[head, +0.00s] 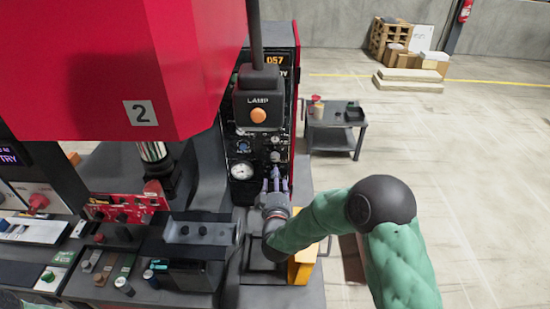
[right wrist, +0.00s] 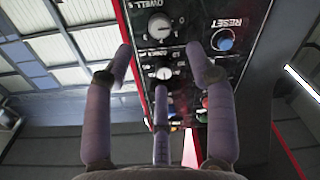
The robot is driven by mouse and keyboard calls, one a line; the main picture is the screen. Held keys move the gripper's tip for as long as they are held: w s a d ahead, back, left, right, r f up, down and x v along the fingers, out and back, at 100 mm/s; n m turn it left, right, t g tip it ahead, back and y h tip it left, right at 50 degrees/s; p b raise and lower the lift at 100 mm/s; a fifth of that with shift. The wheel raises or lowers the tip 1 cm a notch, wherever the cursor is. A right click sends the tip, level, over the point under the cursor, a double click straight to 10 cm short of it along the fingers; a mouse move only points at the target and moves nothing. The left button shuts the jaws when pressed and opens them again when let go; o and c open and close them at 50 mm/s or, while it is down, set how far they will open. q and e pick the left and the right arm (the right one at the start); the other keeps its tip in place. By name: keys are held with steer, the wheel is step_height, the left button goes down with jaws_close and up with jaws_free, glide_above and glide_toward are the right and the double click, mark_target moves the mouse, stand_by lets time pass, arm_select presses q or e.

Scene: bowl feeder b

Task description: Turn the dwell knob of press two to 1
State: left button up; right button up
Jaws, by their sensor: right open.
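The dwell knob (right wrist: 160,27) is a round pale knob on the dark panel (right wrist: 190,60). Its DWELL lettering appears upside down in the right wrist view. I cannot read its setting. In the head view it seems to be the small knob (head: 275,156) just above my right fingertips. My right gripper (head: 274,176) has its fingers spread and empty in front of the panel. In the wrist view its fingers (right wrist: 161,68) stand apart around a second knob (right wrist: 163,73), with the dwell knob above the fingertips. Contact with the panel cannot be told. My left gripper is not in view.
A blue RESET button (right wrist: 225,40) lies beside the dwell knob. A grey LAMP box (head: 258,98) hangs over the panel's upper part. The red press head (head: 150,60) marked 2 is at left. A small grey cart (head: 338,125) stands right, with open floor beyond.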

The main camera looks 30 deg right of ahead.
mark_target(275, 159)
steer(key=x, duration=0.9)
steer(key=shift+w+d, duration=0.15)
steer(key=shift+w, duration=0.2)
steer(key=shift+b, duration=0.3)
jaws_close()
